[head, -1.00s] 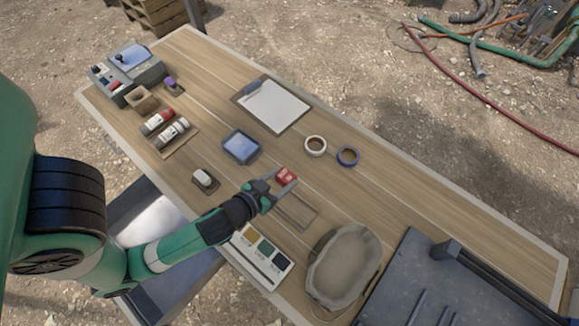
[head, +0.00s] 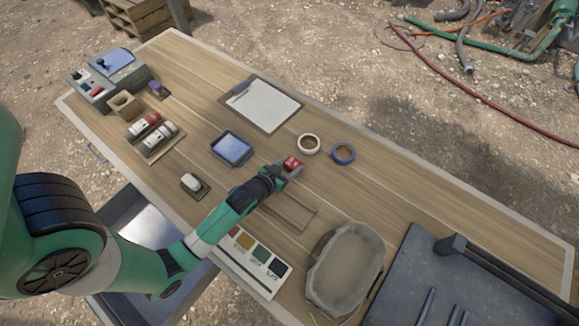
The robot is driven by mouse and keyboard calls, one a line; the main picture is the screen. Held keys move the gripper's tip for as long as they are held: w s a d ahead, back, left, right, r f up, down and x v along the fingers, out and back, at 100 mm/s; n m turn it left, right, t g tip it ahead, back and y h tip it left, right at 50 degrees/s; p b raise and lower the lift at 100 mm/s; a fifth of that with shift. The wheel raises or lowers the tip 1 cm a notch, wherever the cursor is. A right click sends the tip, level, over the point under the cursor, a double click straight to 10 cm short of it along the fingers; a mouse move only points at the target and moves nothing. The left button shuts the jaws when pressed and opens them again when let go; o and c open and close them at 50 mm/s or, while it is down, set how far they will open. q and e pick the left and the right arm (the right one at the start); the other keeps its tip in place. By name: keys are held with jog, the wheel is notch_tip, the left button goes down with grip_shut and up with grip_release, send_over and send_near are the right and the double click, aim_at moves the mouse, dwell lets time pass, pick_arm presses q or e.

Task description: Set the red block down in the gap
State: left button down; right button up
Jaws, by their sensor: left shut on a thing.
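The red block (head: 292,162) is small, with white marking on it. My left gripper (head: 289,169) is shut on it, and the fingers partly cover it. It is near the middle of the table, just below the white tape ring; its height above the wood is hard to tell. A shallow, empty rectangular wooden frame (head: 309,228) lies below and right of the gripper, partly beside my forearm. I cannot tell for certain which space is the gap. My right gripper is not in view.
The white tape ring (head: 308,135) and blue tape ring (head: 343,145) lie close above the block. A colour card (head: 255,262) and a beige basin (head: 312,285) lie nearer. The table's right upper part is clear.

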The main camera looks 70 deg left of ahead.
pick_arm(q)
jog(key=shift+f, duration=0.1)
jog(key=shift+c, duration=0.7)
grip_release()
jog(key=shift+s+d+r, duration=0.15)
jog(key=shift+r, duration=0.2)
jog(key=p+v, duration=0.3)
jog(key=v, duration=0.8)
jog(key=shift+s+d, duration=0.1)
jog(key=shift+s, duration=0.15)
